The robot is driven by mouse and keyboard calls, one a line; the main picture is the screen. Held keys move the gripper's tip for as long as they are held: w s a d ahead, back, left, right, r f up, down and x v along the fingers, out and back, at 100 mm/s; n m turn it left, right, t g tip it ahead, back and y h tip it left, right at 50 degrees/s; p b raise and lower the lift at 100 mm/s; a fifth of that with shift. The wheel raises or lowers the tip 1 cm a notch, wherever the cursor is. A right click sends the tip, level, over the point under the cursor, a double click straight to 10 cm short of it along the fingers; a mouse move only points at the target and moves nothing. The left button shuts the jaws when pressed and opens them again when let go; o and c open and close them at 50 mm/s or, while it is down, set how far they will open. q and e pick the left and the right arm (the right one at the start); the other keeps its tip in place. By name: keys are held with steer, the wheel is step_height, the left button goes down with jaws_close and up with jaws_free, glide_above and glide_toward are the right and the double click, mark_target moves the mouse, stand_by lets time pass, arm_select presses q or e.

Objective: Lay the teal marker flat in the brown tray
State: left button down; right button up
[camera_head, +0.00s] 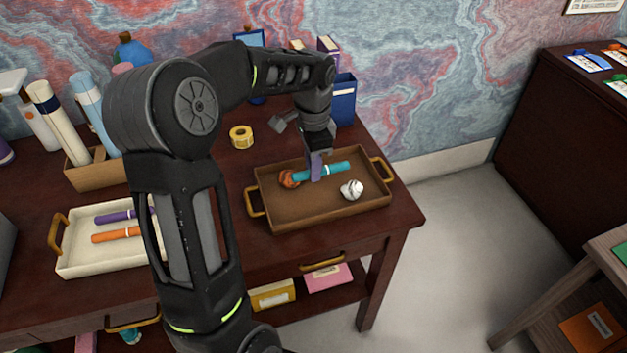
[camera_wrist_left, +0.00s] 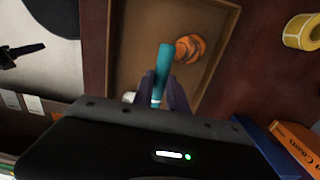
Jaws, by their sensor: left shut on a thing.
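The teal marker (camera_head: 335,169) is in my left gripper (camera_head: 316,171), whose fingers are shut around its middle. The marker lies roughly level, over the brown tray (camera_head: 290,217) near its middle. Whether it touches the tray floor I cannot tell. In the left wrist view the marker (camera_wrist_left: 163,70) shows between the purple-grey fingers (camera_wrist_left: 164,95), with the brown tray (camera_wrist_left: 200,12) beyond it. The tray also holds an orange-brown round thing (camera_head: 288,179) by the marker's left end and a white crumpled ball (camera_head: 351,189) at the front right. My right gripper is not in view.
A cream tray (camera_head: 85,262) with a purple marker (camera_head: 115,215) and an orange marker (camera_head: 115,236) stands at the left. A yellow tape roll (camera_head: 241,136) lies behind the brown tray. A blue box (camera_head: 344,99) stands behind it. The brown tray's front floor is clear.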

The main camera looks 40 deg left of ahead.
mark_target(313, 191)
arm_select(q)
steer(key=shift+f, duration=2.5)
steer(key=shift+f, duration=0.1)
steer(key=c, duration=1.3)
jaws_free()
step_height(313, 191, up, 12)
steer(key=shift+r, duration=0.15)
